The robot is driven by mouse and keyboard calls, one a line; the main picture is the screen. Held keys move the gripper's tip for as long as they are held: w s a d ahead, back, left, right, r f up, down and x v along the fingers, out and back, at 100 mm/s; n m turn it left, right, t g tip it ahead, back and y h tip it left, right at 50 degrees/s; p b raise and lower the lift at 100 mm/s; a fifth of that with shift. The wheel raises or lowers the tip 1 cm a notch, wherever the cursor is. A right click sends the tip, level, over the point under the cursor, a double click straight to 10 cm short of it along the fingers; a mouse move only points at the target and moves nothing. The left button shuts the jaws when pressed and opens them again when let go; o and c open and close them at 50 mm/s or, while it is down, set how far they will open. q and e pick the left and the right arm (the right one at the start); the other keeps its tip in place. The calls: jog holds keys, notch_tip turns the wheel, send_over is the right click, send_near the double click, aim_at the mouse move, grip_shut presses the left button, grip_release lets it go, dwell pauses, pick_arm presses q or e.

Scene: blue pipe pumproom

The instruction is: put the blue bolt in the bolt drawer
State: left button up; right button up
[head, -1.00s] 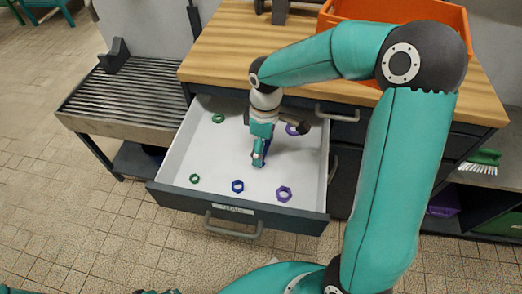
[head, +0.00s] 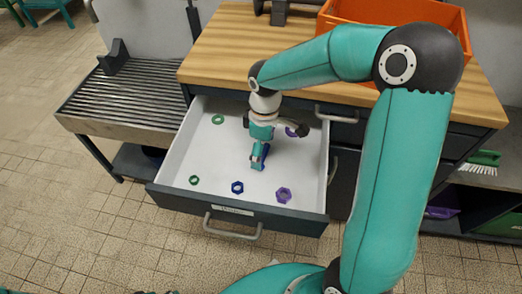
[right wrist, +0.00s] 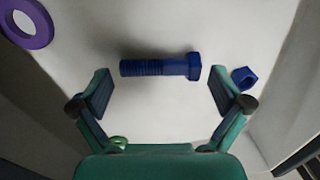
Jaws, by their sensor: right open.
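The blue bolt (right wrist: 160,67) lies on the white floor of the open drawer (head: 215,162), seen in the right wrist view. Its head points right and its threaded shank left. My right gripper (head: 258,166) reaches down into the drawer in the head view. In the right wrist view the right gripper (right wrist: 159,82) is open, with its two fingers apart near either end of the bolt and nothing held. In the head view the gripper largely hides the bolt. The label on the drawer front is unreadable. My left gripper is not in view.
An orange crate (head: 440,22) stands on the wooden worktop (head: 225,50). A slatted bench (head: 120,95) stands left. Drawer walls surround the gripper.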

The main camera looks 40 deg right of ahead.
aim_at(264, 151)
notch_tip(264, 151, up, 12)
jog(key=p, duration=0.2)
jog(key=shift+w+d, duration=0.25)
jog(key=shift+d, duration=0.15)
jog(key=shift+f, duration=0.15)
